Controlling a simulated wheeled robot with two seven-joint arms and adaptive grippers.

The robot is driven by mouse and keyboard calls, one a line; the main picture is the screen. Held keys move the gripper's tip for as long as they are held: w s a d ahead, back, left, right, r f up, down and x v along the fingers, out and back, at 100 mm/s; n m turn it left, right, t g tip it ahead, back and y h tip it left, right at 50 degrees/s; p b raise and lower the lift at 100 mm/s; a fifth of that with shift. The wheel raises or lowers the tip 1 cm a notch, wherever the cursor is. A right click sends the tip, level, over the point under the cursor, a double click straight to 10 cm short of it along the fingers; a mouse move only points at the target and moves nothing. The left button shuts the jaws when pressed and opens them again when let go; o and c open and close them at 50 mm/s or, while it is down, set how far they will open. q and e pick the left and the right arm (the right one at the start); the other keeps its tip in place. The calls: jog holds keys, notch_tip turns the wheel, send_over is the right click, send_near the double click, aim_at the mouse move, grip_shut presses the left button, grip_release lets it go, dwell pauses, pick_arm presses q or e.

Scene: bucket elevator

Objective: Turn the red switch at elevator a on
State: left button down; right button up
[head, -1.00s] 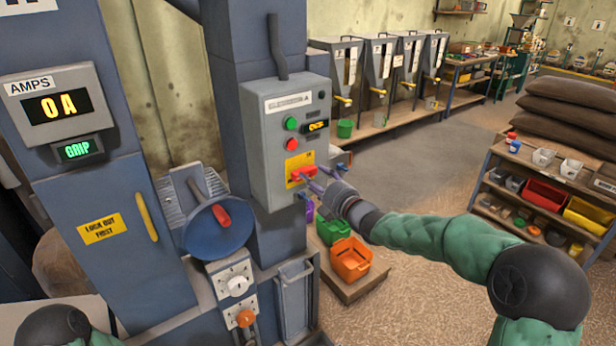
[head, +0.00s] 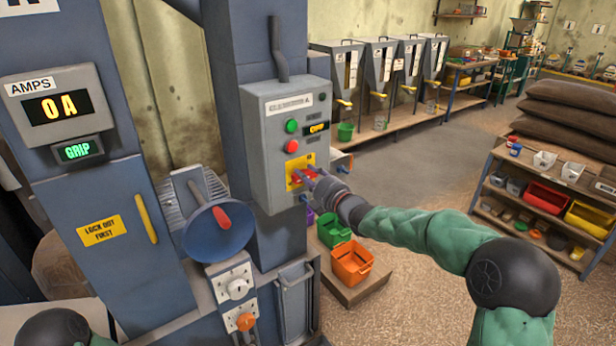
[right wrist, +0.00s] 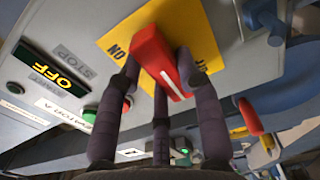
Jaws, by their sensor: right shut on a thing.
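The red switch (right wrist: 158,62) is a red handle on a yellow plate (right wrist: 207,42) on the grey control box. In the right wrist view it sits between the fingers of my right gripper (right wrist: 160,88), which is shut on it. The small display (right wrist: 52,73) beside it reads OFF, and a label (right wrist: 62,114) reads elevator A. In the head view the grey box (head: 258,165) stands on the blue column, and my right gripper (head: 314,180) covers much of the switch (head: 298,177). My left gripper is not in view; only part of my left arm shows at the lower left.
A green button (head: 291,126) and a red button (head: 291,146) sit above the switch. A blue disc with a red handle (head: 221,217) is to the left. Green (head: 333,230) and orange (head: 351,261) buckets stand below. Open floor lies to the right.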

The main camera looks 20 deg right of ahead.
jog(key=shift+m, duration=0.4)
jog(key=m+p, duration=0.1)
jog(key=m, duration=0.2)
jog(key=shift+d+m, duration=0.1)
jog(key=shift+m, duration=0.3)
jog(key=m+p, duration=0.1)
jog(key=m, duration=0.3)
jog(key=shift+d+p, duration=0.1)
jog(key=shift+p, duration=0.25)
jog(key=m+p, duration=0.1)
jog(key=m, duration=0.1)
jog(key=m+p, duration=0.1)
jog(key=m, duration=0.2)
jog(key=shift+w+d+f, duration=0.1)
jog(key=shift+f, duration=0.05)
jog(key=m+p, duration=0.1)
jog(key=m, duration=0.3)
jog(key=shift+f+p, duration=0.15)
jog(key=shift+p, duration=0.25)
jog(key=shift+m, duration=0.3)
jog(key=shift+f, duration=0.1)
jog(key=o, duration=1.1)
jog(key=shift+o, duration=0.2)
